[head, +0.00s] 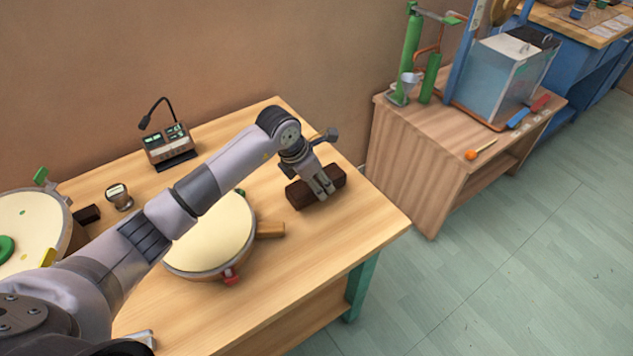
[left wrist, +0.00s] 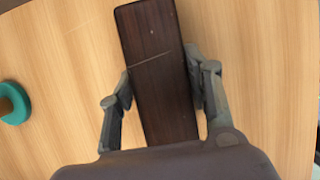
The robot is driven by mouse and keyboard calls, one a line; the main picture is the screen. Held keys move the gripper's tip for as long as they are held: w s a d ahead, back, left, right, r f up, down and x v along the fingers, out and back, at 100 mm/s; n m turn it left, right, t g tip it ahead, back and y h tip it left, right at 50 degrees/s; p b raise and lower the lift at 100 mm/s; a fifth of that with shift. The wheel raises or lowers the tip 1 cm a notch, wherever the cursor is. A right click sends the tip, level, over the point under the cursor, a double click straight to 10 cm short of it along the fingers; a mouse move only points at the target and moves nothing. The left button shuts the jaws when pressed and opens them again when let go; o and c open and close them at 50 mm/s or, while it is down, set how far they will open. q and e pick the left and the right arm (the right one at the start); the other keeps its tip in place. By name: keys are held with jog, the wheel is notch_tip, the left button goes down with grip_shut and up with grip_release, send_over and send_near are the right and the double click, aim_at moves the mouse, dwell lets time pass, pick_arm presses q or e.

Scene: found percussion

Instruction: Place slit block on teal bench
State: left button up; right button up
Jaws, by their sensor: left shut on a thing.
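The slit block (head: 299,196) is a dark brown wooden block at the right part of the teal bench (head: 365,225), which has a pale wood top and teal legs. My left gripper (head: 323,189) points down over the block and is shut on it, a finger on each long side. In the left wrist view the block (left wrist: 152,45) lies lengthwise between the fingers (left wrist: 160,85), with a thin slit line across its top. I cannot tell whether its underside touches the bench top. My right gripper is not in view.
A round drum (head: 212,240) with a wooden handle stands left of the block. A small console (head: 168,146) with a bent microphone is behind. A larger drum (head: 30,225) is at far left. A second wooden table (head: 415,150) bears a water tank (head: 495,80). Bare bench top lies right of the block.

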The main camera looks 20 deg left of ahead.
pick_arm(q)
jog(key=shift+f, duration=0.45)
jog(key=shift+f, duration=0.15)
jog(key=o, duration=1.3)
jog(key=shift+o, duration=0.2)
jog(key=shift+a+r, duration=0.1)
jog(key=shift+r, duration=0.45)
jog(key=v, duration=1.1)
jog(key=shift+s+r+b, duration=0.1)
jog(key=shift+s+b, duration=0.15)
jog(key=shift+b, duration=0.05)
